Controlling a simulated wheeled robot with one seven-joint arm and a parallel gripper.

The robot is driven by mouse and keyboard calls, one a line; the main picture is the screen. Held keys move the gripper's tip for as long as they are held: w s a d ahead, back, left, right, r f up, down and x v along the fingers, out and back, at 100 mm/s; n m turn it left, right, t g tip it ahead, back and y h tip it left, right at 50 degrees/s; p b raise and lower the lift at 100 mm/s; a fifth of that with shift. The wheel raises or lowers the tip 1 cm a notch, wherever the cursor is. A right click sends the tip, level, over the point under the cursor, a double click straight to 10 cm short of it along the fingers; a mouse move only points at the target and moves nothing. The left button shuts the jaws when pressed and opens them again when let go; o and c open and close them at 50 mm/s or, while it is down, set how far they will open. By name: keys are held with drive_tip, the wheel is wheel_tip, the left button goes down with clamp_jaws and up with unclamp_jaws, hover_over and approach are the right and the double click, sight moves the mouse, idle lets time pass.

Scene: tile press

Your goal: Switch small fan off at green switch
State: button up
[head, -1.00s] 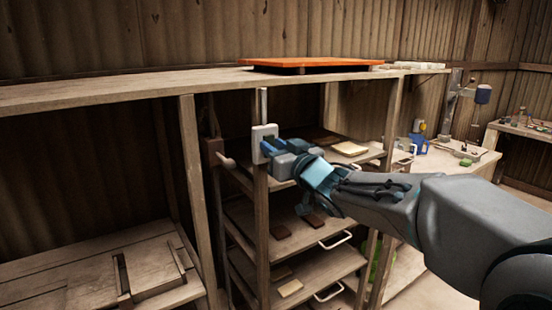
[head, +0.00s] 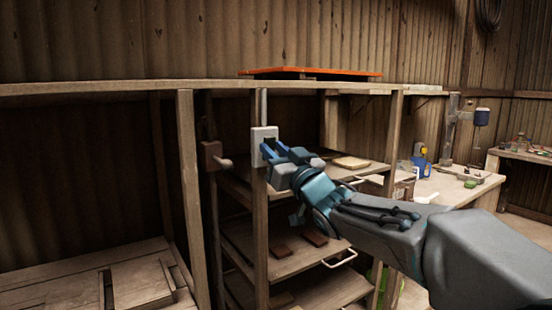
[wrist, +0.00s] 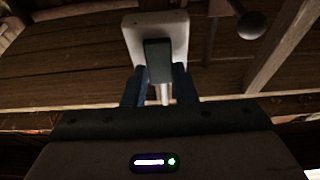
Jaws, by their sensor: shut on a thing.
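The switch has a pale square plate (head: 257,136) fixed to the front post of the wooden rack. A dark green rocker shows on it (head: 270,142). My gripper (head: 270,151) is at the plate, its blue fingers shut on the rocker. In the wrist view, the plate (wrist: 155,22) is straight ahead, and the rocker (wrist: 158,60) stands out from it between the fingers (wrist: 160,88). The rocker looks almost black there. I cannot make out whether it is on or off. I cannot pick out the small fan in either view.
The rack's post (head: 261,225) runs down below the switch, with shelves (head: 285,255) holding dark tiles on its right. An orange board (head: 310,73) lies on the top shelf.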

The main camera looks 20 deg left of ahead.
drive_tip(key=o, duration=1)
drive_tip(key=b+v, duration=0.1)
drive_tip(key=v, duration=1.3)
drive_tip(key=shift+r+b, duration=0.1)
drive_tip(key=shift+b, duration=0.3)
